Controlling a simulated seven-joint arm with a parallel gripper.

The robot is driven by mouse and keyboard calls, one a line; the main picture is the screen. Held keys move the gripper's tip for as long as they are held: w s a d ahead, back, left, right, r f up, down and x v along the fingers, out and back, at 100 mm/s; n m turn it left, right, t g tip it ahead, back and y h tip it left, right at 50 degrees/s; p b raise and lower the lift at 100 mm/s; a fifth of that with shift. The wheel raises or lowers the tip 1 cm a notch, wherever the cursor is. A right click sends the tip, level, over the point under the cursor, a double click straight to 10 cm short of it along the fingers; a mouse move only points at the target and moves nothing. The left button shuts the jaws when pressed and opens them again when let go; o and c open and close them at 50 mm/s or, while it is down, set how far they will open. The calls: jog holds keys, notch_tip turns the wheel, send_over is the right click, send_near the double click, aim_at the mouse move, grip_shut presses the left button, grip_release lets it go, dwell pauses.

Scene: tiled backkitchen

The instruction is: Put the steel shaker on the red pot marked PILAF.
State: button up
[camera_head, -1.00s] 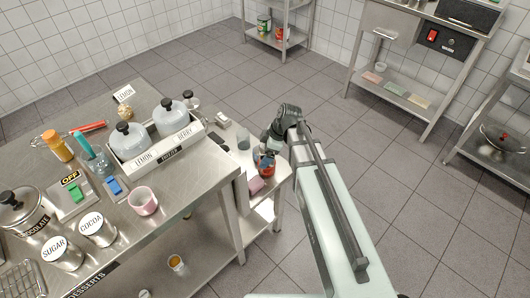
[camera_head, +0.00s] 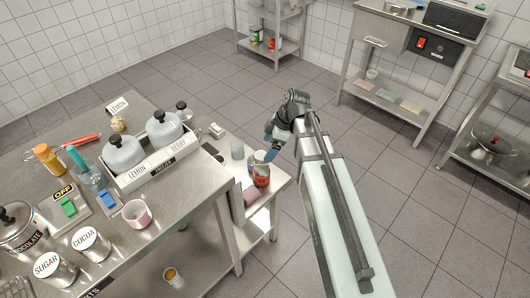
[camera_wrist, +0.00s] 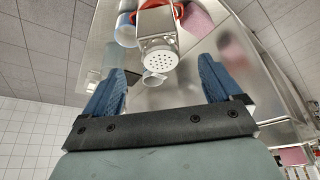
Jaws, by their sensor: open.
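The steel shaker (camera_wrist: 158,58) shows in the wrist view with its round, holed top facing the camera. It lies ahead of and between the two blue fingers of my gripper (camera_wrist: 160,74), which are apart with nothing between them. In the head view my gripper (camera_head: 270,153) is over the small steel side table (camera_head: 268,208), beside a red jar-like thing (camera_head: 261,179); I cannot pick out the shaker there. I cannot read PILAF on anything.
The long steel worktop (camera_head: 155,236) to the left holds canisters, a topping box (camera_head: 158,162) and a pink mug (camera_head: 137,214). A steel stand (camera_head: 390,98) is at the back right. Open floor lies between.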

jog(key=shift+v, duration=1.2)
jog(key=s+d+f+m+g+h, duration=0.1)
jog(key=s+d+f+m, duration=0.15)
jog(key=s+f, duration=0.45)
jog(key=s+d+f+m+g+h, duration=0.1)
jog(key=s+d+f+m, duration=0.2)
jog(key=f, duration=0.8)
jog(key=s+d+f+m+g, duration=0.15)
jog(key=s+f+m, duration=0.3)
jog(key=f, duration=0.45)
jog(key=s+d+f+m+g+h, duration=0.1)
jog(key=s+d+f+m, duration=0.1)
jog(key=s+f, duration=0.3)
jog(key=s+d+f+m+g, duration=0.1)
jog(key=s+f, duration=0.4)
jog(key=s, duration=0.7)
jog(key=s+d+f+m+g+h, duration=0.1)
jog(key=s+d+f+m, duration=0.2)
jog(key=s, duration=0.5)
jog(key=shift+s+f+m+h, duration=0.25)
jog(key=shift+f+m+h, duration=0.05)
jog(key=shift+f+m, duration=0.65)
